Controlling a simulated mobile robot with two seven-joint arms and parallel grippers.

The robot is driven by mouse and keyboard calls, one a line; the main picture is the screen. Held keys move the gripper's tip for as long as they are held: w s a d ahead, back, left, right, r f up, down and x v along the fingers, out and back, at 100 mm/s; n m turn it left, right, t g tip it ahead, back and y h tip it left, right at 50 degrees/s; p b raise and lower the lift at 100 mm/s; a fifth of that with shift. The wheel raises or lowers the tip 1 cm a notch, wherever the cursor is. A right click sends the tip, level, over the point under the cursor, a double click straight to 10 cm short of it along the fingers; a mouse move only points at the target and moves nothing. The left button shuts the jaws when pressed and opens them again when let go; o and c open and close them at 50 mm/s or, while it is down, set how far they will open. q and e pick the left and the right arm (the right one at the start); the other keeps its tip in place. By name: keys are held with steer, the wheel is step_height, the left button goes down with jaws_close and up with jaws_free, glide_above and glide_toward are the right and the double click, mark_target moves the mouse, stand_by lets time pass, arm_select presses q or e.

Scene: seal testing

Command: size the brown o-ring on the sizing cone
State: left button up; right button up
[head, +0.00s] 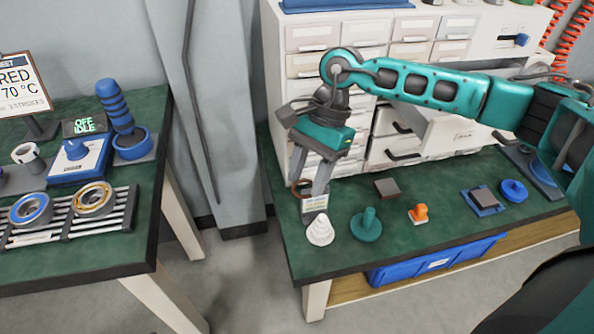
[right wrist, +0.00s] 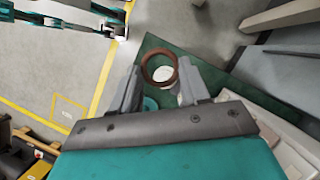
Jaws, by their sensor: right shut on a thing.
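My right gripper (head: 312,192) points down over the front left part of the right-hand table. It is shut on the brown o-ring (right wrist: 147,66), which shows as a ring between the fingertips in the right wrist view. In the head view a bit of the o-ring (head: 296,188) shows beside the fingers. The white stepped sizing cone (head: 320,231) stands upright just below and in front of the fingertips. In the right wrist view a white shape, seemingly the cone (right wrist: 163,74), shows through the o-ring. The o-ring is above the cone, apart from it. My left gripper cannot be made out.
A teal peg on a round base (head: 366,226), an orange piece (head: 419,213) and a grey-brown block (head: 387,187) stand right of the cone. A small label card (head: 315,204) is behind it. Drawers (head: 320,65) rise at the back; one is open. Another table (head: 95,248) stands left across a gap.

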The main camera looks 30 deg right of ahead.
steer(key=shift+w+d+f+m+t+b, duration=0.1)
steer(key=shift+d+f+m+t+b, duration=0.45)
steer(key=shift+d+f+m+b, duration=0.75)
steer(key=shift+w+d+f+m+t+b, duration=0.1)
steer(key=shift+d+f+m+t+b, duration=0.45)
steer(key=shift+f+m+b, duration=1.25)
steer(key=shift+w+d+f+m+t+b, duration=0.1)
steer(key=shift+d+f+m+t+b, duration=0.4)
steer(key=shift+d+f+m+b, duration=1.1)
steer(key=shift+a+f+n+p, duration=0.4)
steer(key=shift+a+f+p, duration=0.2)
steer(key=shift+f, duration=0.3)
arm_select(q)
step_height(320, 180, down, 7)
steer(key=d, duration=0.2)
steer(key=shift+w+d+r+h, duration=0.15)
steer(key=shift+w+h, duration=0.15)
steer(key=shift+w, duration=0.15)
steer(key=shift+f, duration=0.3)
arm_select(e)
steer(key=shift+s+f, duration=0.1)
steer(key=shift+f, duration=0.05)
